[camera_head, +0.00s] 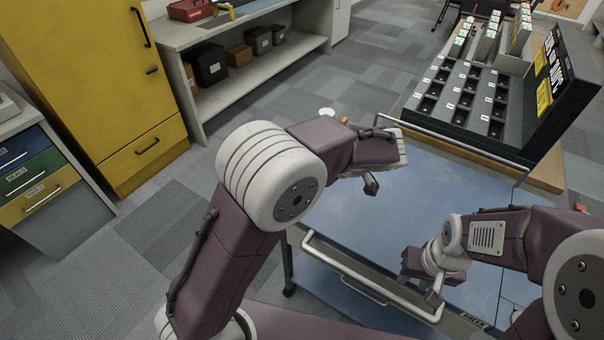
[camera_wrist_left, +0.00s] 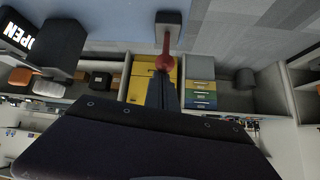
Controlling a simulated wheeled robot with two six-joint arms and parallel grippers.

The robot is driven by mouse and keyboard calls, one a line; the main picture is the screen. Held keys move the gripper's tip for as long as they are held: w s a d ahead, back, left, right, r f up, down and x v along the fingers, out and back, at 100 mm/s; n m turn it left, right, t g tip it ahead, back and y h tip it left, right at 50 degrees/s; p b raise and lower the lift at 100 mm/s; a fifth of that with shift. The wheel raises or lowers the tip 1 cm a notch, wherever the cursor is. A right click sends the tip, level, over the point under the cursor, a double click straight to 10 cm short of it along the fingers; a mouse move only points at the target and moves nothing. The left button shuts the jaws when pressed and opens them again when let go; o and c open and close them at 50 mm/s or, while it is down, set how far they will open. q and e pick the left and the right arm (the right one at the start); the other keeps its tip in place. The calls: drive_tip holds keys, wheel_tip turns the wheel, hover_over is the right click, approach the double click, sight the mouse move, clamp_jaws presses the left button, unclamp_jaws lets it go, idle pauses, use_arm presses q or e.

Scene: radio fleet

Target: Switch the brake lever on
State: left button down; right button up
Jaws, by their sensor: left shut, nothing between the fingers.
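The brake lever (camera_wrist_left: 164,51) shows in the left wrist view as a red stem with a rounded red end, rising from a grey base (camera_wrist_left: 168,20) beside the blue surface. My left gripper (camera_wrist_left: 163,92) is shut and empty. Its dark fingers point at the lever's red end and overlap it in the picture; I cannot tell whether they touch. In the head view my left gripper (camera_head: 371,186) shows as a small dark tip under the wrist, and I cannot make out the lever. My right gripper (camera_head: 436,290) hangs low at the front right; its jaw opening is unclear.
A blue-topped cart (camera_head: 350,215) lies under both arms, with a pale handle (camera_head: 360,280) at its front edge. A black compartment rack (camera_head: 462,98) stands beyond it at the upper right. A yellow cabinet (camera_head: 90,80) and a shelf (camera_head: 265,70) stand left.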

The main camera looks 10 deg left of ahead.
use_arm(q)
drive_tip(key=shift+s+d+f, duration=0.15)
drive_tip(key=shift+d+f, duration=0.15)
drive_tip(key=shift+f, duration=0.1)
wheel_tip(320, 180, up, 3)
drive_tip(key=w+a+p, duration=0.1)
drive_tip(key=w+a, duration=0.1)
drive_tip(key=p+v, duration=0.1)
drive_tip(key=v, duration=0.8)
drive_tip(key=shift+s+d+f, duration=0.3)
drive_tip(key=shift+s+f, duration=0.05)
drive_tip(key=shift+f, duration=0.05)
